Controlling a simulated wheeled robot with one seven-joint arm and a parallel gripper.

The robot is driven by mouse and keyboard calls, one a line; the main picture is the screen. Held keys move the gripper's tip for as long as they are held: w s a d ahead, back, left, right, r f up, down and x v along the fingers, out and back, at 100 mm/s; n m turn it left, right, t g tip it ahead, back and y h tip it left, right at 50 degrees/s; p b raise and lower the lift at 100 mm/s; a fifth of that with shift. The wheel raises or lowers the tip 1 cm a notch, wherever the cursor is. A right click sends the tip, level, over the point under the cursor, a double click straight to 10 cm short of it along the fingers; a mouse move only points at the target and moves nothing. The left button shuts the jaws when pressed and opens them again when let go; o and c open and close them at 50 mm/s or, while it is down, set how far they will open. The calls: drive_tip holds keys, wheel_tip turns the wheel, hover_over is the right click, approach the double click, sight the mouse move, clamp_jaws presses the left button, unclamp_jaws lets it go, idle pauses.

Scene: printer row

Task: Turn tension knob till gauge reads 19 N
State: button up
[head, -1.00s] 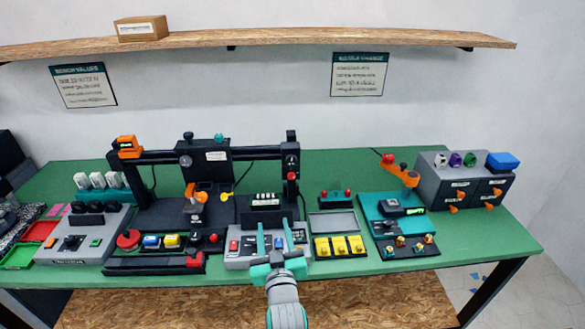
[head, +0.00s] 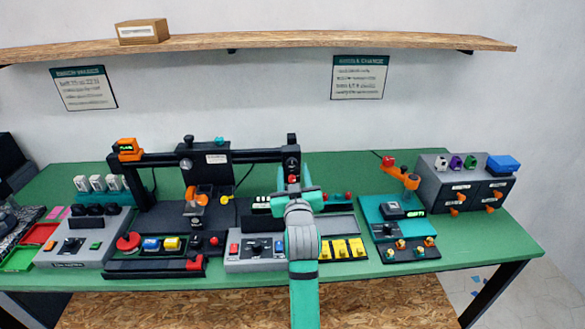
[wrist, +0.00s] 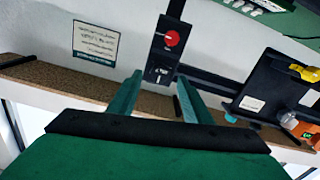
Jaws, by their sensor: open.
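A red round knob (head: 293,178), which I take for the tension knob, sits on the dark right post of the printer frame. In the wrist view the red knob (wrist: 171,38) has a light pointer mark on a black panel. A small pale gauge (wrist: 158,73) is beside it in that view; its reading is too small to tell. My gripper (head: 292,187) is open, raised in front of the post, and partly covers it in the head view. In the wrist view its teal fingers are apart and empty, below the knob, with the gauge near the gap between them.
The printer's crossbar (head: 160,155) runs left from the post. The wooden shelf (head: 290,40) is above.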

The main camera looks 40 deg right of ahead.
sight(292, 162)
drive_tip(key=shift+x, duration=1.5)
drive_tip(key=c, duration=1.1)
drive_tip(key=shift+o, duration=0.2)
